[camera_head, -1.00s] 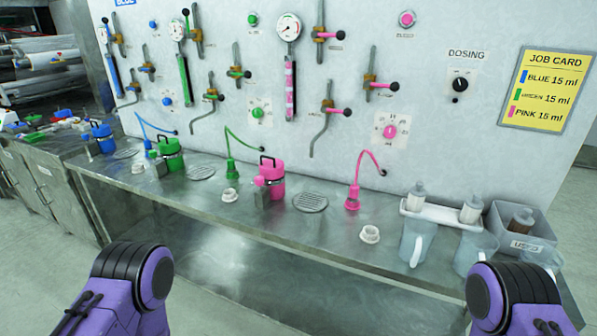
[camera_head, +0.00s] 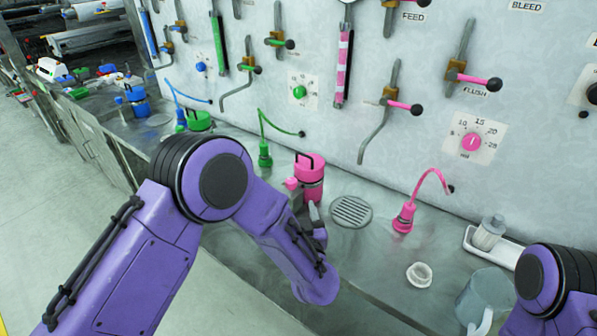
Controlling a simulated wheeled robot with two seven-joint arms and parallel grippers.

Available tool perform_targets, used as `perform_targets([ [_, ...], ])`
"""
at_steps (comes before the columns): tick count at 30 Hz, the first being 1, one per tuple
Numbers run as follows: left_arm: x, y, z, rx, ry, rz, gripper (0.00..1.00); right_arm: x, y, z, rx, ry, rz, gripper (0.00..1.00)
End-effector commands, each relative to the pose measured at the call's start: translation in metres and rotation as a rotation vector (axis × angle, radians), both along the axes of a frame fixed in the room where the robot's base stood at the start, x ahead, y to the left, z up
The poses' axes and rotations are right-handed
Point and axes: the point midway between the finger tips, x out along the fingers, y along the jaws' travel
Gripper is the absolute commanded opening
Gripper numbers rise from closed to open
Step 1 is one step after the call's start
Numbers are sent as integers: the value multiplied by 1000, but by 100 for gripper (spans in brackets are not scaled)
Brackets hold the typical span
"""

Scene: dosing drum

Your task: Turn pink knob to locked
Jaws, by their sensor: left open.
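A pink canister (camera_head: 309,174) with a dark handle stands on the steel bench. A small pink knob (camera_head: 291,183) sits at its left front, on a grey block (camera_head: 293,197). I cannot read any locked mark there. A round pink dial knob (camera_head: 471,142) with a numbered scale is on the wall panel. My left gripper (camera_head: 316,219) is just in front of the pink canister, mostly beyond my purple forearm. It is open; its fingers are small and partly hidden, and I cannot tell whether they touch anything. My right gripper is out of view.
A round drain grate (camera_head: 351,212) lies right of the canister. A pink hose nozzle (camera_head: 404,218), a white cup (camera_head: 419,274) and a clear jug (camera_head: 484,297) are farther right. A green canister (camera_head: 199,121) stands to the left. Pink-handled levers (camera_head: 404,106) project from the wall.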

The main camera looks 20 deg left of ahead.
Motion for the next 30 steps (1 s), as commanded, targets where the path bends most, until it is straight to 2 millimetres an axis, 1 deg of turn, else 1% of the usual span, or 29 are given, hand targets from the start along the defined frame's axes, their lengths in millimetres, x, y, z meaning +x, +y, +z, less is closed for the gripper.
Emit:
perform_targets([
  [2, 7, 1, 6, 3, -8, 5, 61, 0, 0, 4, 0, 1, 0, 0],
  [5, 26, 10, 5, 3, -5, 4, 61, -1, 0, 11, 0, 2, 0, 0],
  [9, 57, 22, 4, 2, -1, 1, 61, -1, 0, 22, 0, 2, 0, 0],
  [12, 75, 32, 3, 4, -2, 3, 61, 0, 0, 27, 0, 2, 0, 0],
  [15, 88, 37, 2, 3, -2, 1, 61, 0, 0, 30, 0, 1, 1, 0],
  [19, 95, 42, 0, 4, -1, 1, 61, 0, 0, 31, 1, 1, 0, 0],
  [26, 96, 43, 0, 5, -1, 1, 61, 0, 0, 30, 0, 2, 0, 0],
  [27, 96, 43, 0, 5, -1, 1, 48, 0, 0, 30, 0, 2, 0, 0],
  [29, 96, 43, 0, 5, -1, 1, 29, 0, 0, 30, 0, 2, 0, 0],
  [30, 96, 43, 0, 5, -1, 1, 16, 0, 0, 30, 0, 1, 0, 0],
])
